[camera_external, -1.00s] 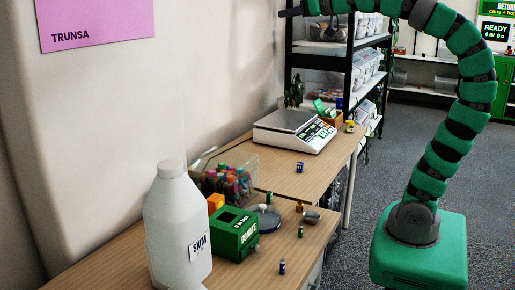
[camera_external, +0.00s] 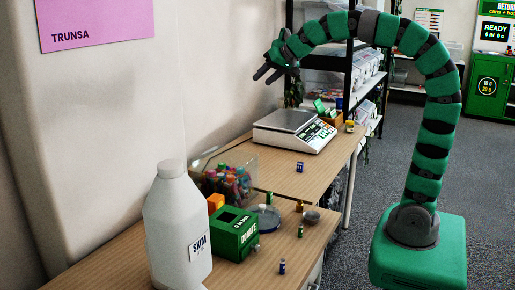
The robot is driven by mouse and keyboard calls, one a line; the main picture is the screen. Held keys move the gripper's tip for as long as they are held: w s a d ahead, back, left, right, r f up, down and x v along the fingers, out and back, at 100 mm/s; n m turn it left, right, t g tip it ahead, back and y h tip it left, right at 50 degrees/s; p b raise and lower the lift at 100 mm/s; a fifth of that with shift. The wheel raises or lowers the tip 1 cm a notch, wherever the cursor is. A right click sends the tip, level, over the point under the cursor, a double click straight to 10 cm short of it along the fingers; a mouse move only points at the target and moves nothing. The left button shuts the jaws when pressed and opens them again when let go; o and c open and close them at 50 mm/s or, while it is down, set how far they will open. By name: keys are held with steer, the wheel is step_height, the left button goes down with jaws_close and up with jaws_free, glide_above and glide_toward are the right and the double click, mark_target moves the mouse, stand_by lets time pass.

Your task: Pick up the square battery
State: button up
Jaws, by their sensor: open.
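My gripper (camera_external: 262,75) is open and empty, high above the table's far part, left of and above the scale. Its dark fingers point left and down. I cannot tell for sure which small item is the square battery. A small blue item (camera_external: 300,167) stands on the table in front of the scale. Another blue and white item (camera_external: 282,267) stands near the front right edge.
A white scale (camera_external: 294,130) stands at the back. A shelf (camera_external: 350,80) stands behind.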

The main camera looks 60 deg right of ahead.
step_height(320, 180, down, 15)
steer(key=w+m+g, duration=0.1)
steer(key=m+g, duration=0.4)
steer(key=m+g+b, duration=0.3)
steer(key=m+g, duration=0.1)
steer(key=m, duration=0.1)
glide_above(270, 192)
step_height(270, 192, down, 22)
steer(key=shift+r, duration=0.15)
steer(key=shift+w+d+f+b, duration=0.1)
steer(key=shift+f+b, duration=0.4)
steer(key=shift+f, duration=0.95)
steer(key=shift+w+f+b, duration=0.1)
steer(key=shift+f+b, duration=0.35)
steer(key=shift+f, duration=1)
jaws_close()
